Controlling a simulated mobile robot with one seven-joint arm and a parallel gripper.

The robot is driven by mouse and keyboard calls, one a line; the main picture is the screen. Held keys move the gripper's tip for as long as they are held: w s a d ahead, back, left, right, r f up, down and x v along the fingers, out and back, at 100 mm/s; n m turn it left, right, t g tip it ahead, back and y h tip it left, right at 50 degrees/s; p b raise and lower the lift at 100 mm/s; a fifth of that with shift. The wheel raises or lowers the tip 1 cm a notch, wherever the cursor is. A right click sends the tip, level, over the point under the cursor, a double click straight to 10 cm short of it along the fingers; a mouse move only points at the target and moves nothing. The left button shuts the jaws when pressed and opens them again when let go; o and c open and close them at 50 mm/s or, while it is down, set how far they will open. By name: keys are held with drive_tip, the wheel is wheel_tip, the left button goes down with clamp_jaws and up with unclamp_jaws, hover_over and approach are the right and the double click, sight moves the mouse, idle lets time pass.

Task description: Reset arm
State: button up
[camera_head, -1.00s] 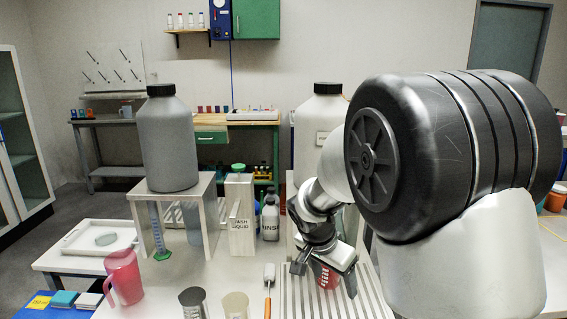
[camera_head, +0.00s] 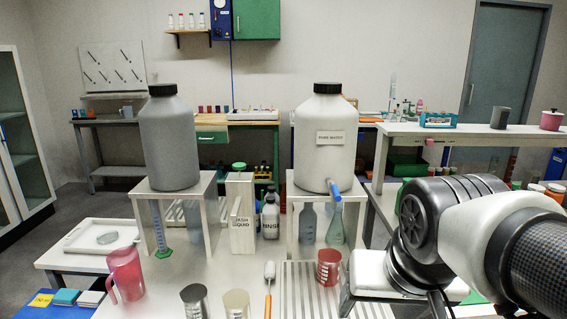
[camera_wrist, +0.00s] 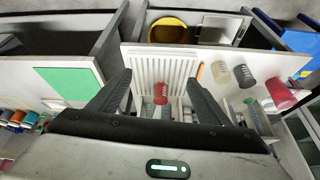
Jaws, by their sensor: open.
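My gripper (camera_wrist: 157,95) shows in the wrist view with its two dark fingers spread apart and nothing between them. It hangs above the bench, with a red beaker (camera_wrist: 161,93) far below on a white slatted rack (camera_wrist: 150,65). In the head view my arm is folded at the lower right, and the gripper's fingers cannot be made out there. The red beaker (camera_head: 328,268) stands upright on the rack (camera_head: 300,290), apart from my arm.
A white PURE WATER jug (camera_head: 327,160) and a grey jug (camera_head: 168,145) stand on raised stands. A pink pitcher (camera_head: 124,274), a dark cup (camera_head: 194,300) and a beige cup (camera_head: 236,304) stand at the front. A shelf (camera_head: 470,135) is behind my arm.

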drive_tip(key=s+r+n+p, duration=0.1)
drive_tip(key=s+r+p, duration=0.2)
drive_tip(key=r+p, duration=1.8)
drive_tip(key=shift+a+r+p, duration=0.2)
drive_tip(key=shift+r+p, duration=0.1)
drive_tip(key=shift+r, duration=0.1)
